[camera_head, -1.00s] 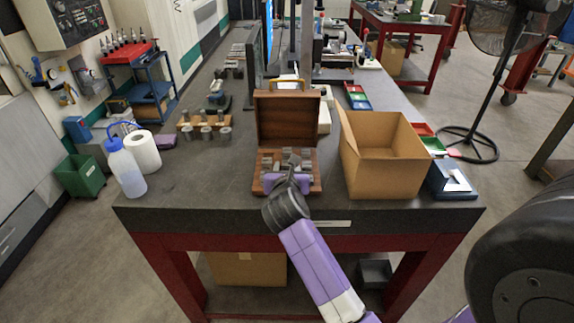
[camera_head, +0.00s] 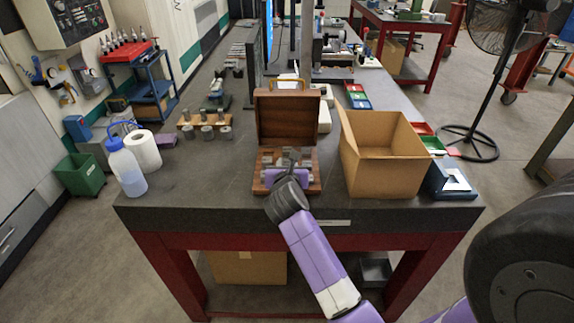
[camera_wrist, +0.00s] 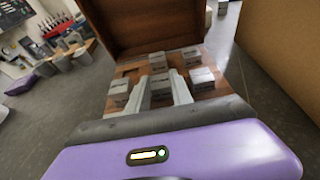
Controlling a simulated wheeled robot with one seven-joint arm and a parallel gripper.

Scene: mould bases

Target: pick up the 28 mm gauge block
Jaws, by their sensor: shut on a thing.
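An open wooden case (camera_head: 316,186) stands near the front edge of the bench, its lid (camera_head: 287,118) raised at the back. Several grey gauge blocks sit in it, including a right one (camera_wrist: 202,78) and a left one (camera_wrist: 118,93) in the wrist view. My gripper (camera_wrist: 161,88) reaches down into the case with its two pale fingers shut on a grey block (camera_wrist: 158,86) in the middle. I cannot read its marking, so its size is not clear. Its lower part is hidden. I cannot tell whether it is clear of the case floor.
A cardboard box (camera_head: 385,178) stands close on the case's right. A row of grey cylinders on a wooden stand (camera_head: 205,120) is at the back left. A wash bottle (camera_head: 126,168) and a white roll (camera_head: 144,151) are at the far left. The bench top left of the case is free.

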